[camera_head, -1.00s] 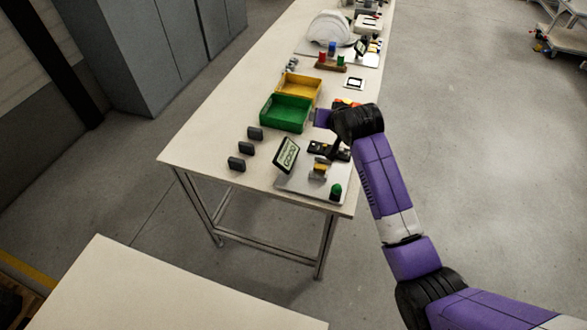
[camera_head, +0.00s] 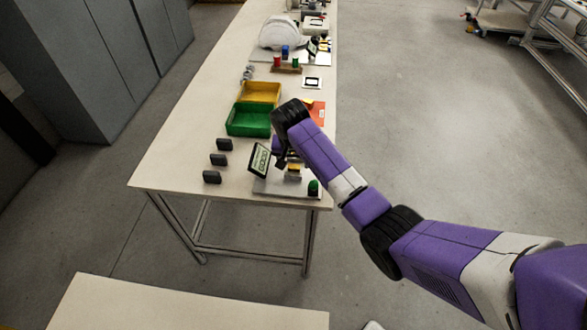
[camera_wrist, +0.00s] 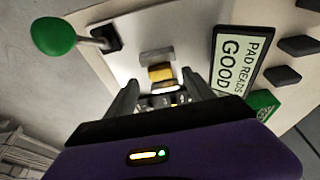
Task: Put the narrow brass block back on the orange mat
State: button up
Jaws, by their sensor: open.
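A brass-yellow block (camera_wrist: 160,73) sits on the grey plate of a gauge station (camera_wrist: 140,35), with grey metal pieces on either side of it. It also shows in the head view (camera_head: 293,167); I cannot tell its width for sure. My gripper (camera_wrist: 165,88) is open above the station, its fingers on either side of the line to the block and apart from it. The head view mostly hides the gripper behind the arm. The orange mat (camera_head: 317,113) lies farther along the table, partly covered by my arm, with something small and yellow on it.
The station's screen (camera_wrist: 238,60) reads "PAD READS GOOD". A green knob (camera_head: 313,187) stands at its near corner. A green bin (camera_head: 248,132), a yellow bin (camera_head: 262,88) and dark blocks (camera_head: 218,160) stand to the left. A white helmet shell (camera_head: 284,32) is farther back.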

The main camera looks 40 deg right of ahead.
aim_at(294, 167)
jog(key=shift+x, duration=1.55)
grip_shut()
